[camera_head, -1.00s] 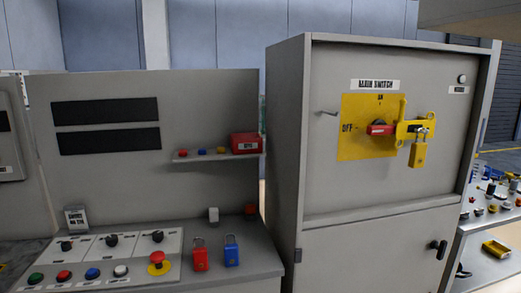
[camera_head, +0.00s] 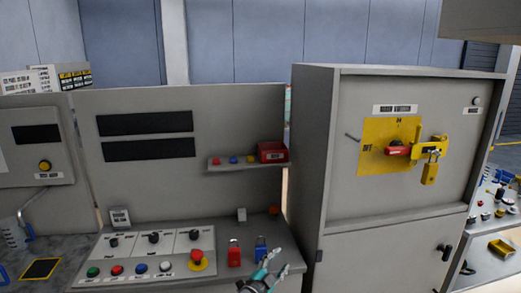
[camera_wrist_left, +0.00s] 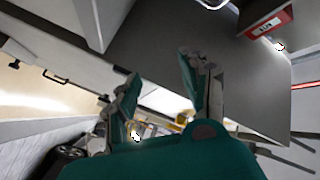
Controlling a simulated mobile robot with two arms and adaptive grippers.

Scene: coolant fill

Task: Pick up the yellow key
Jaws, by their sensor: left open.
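A small yellow piece (camera_head: 250,159), which may be the yellow key, lies on the narrow wall shelf beside a blue piece (camera_head: 233,160) and a red piece (camera_head: 215,162). They are too small to make out their shape. My left gripper (camera_head: 272,265) is at the bottom of the head view, below the shelf, in front of the blue padlock (camera_head: 260,248). In the left wrist view the left gripper (camera_wrist_left: 163,75) has its fingers spread with nothing between the tips. My right gripper is in neither view.
A red box (camera_head: 272,152) sits at the shelf's right end. A red padlock (camera_head: 234,254) stands on the console right of its buttons. A tall grey cabinet (camera_head: 390,240) with a yellow-plated switch and hanging yellow padlock (camera_head: 429,172) rises at right.

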